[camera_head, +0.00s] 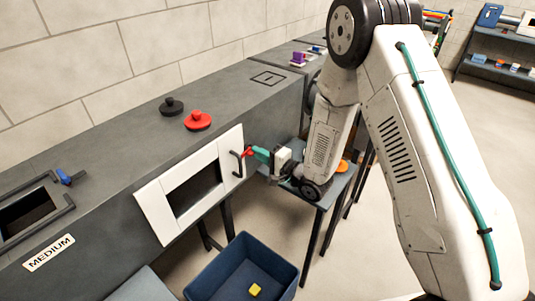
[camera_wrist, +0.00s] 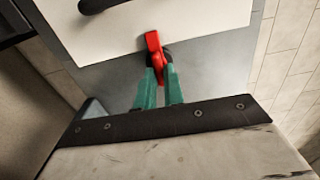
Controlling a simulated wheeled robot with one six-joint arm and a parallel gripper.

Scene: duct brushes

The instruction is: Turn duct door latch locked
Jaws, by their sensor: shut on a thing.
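The red latch (camera_head: 247,152) sits at the right edge of the white duct door (camera_head: 152,211), beside a black handle (camera_head: 236,164). My gripper (camera_head: 259,154), with teal fingers, reaches it from the right and is shut on it. In the wrist view the red latch (camera_wrist: 153,42) shows between and beyond the tips of my gripper (camera_wrist: 157,70), with the white door (camera_wrist: 165,25) behind it. Part of the latch is hidden by the fingers. The door lies against the front face of the grey duct (camera_head: 105,165) and has a dark rectangular middle.
A red knobbed disc (camera_head: 198,121) and a black one (camera_head: 171,106) lie on top of the duct. A blue bin (camera_head: 231,283) with a yellow block (camera_head: 254,289) stands below. A grey-blue table (camera_head: 327,192) is under my wrist. A MEDIUM label (camera_head: 49,253) marks the duct at left.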

